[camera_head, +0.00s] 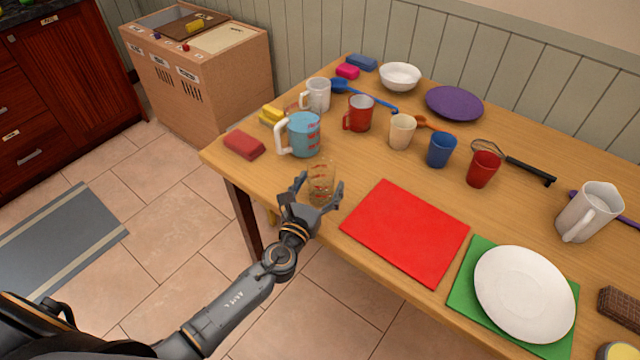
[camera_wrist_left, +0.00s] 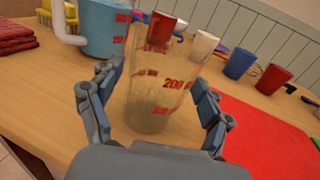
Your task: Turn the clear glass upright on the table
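The clear glass (camera_head: 321,178) with red measuring marks is near the front left edge of the wooden table. In the left wrist view the glass (camera_wrist_left: 158,98) looks upright, with its wider end up and its marks reading the right way up. My left gripper (camera_head: 319,188) reaches in from the table's front edge, with its fingers on either side of the glass. In the wrist view the gripper (camera_wrist_left: 158,98) is spread open; a gap shows on the left, and I cannot tell whether the right finger touches. My right gripper is not in view.
A blue measuring cup (camera_head: 304,134) and a red cloth (camera_head: 244,144) lie behind left of the glass. A red mat (camera_head: 405,230) is close on its right. Several cups, a red mug (camera_head: 359,113) and a white mug (camera_head: 317,95) stand farther back.

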